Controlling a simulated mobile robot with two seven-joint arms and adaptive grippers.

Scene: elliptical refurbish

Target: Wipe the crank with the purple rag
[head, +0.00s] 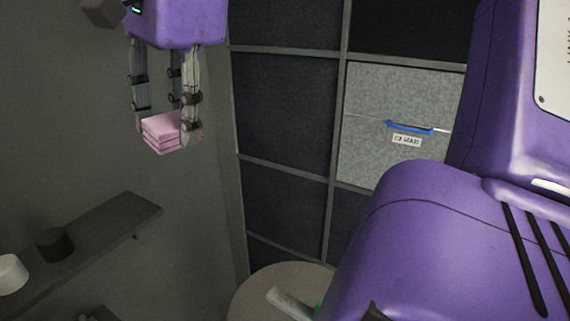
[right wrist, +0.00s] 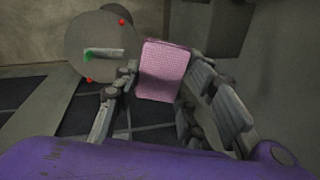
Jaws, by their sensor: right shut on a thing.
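The purple rag (head: 163,132) is a folded, pinkish-lilac pad. My right gripper (head: 165,125) is shut on it at the upper left of the head view, hanging in the air near the grey wall. In the right wrist view the rag (right wrist: 163,70) sits between the fingers. A round grey disc (head: 252,297) with a pale bar and a green part, likely the crank (head: 287,301), is at the bottom of the head view, partly hidden by my arm. In the right wrist view the bar (right wrist: 105,54) shows whole, apart from the rag. My left gripper is not in view.
A dark wall shelf (head: 105,228) at the lower left bears a dark cylinder (head: 55,244) and a white one (head: 12,273). My purple arm fills the right.

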